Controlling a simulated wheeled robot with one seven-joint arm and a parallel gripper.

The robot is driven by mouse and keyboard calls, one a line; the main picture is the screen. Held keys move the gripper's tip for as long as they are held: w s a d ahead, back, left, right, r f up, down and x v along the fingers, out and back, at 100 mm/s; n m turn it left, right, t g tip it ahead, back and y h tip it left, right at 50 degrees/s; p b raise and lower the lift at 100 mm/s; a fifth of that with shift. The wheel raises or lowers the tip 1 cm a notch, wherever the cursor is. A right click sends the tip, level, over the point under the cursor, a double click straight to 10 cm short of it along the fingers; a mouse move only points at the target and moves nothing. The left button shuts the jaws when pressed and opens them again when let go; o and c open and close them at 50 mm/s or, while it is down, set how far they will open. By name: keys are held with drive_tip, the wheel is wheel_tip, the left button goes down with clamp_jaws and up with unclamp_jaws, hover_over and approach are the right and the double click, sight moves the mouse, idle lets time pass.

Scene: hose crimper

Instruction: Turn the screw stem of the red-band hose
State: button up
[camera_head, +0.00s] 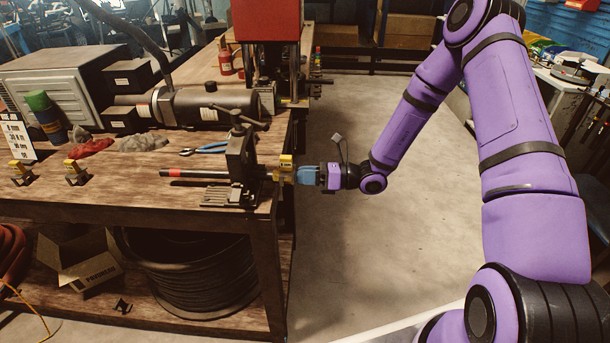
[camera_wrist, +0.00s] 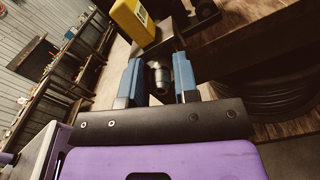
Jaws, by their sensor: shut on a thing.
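The red-band hose (camera_head: 202,174) is a black hose with a red band (camera_head: 174,173) near its left end. It lies level through the dark bench vise (camera_head: 240,155) at the table's right edge. My gripper (camera_head: 302,175) reaches in from the right, level with the hose, with blue fingers. In the wrist view the grey metal screw stem (camera_wrist: 159,74) sits between the two fingers (camera_wrist: 158,85), and the jaws are shut on it. A yellow block with a white label (camera_wrist: 133,22) is just beyond the fingers; it also shows in the head view (camera_head: 286,161). The stem's inner end is hidden.
Yellow-topped pieces (camera_head: 75,168) stand on the wooden table (camera_head: 130,197) at left. A red machine (camera_head: 265,20) stands farther back. The floor (camera_head: 355,240) right of the table is clear around my arm.

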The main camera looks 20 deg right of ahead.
drive_tip(key=o, duration=0.9)
drive_tip(key=shift+o, duration=0.2)
drive_tip(key=shift+d, duration=0.15)
drive_tip(key=v, duration=1)
drive_tip(key=shift+d, duration=0.25)
drive_tip(key=shift+s, duration=0.1)
drive_tip(key=shift+r, duration=0.1)
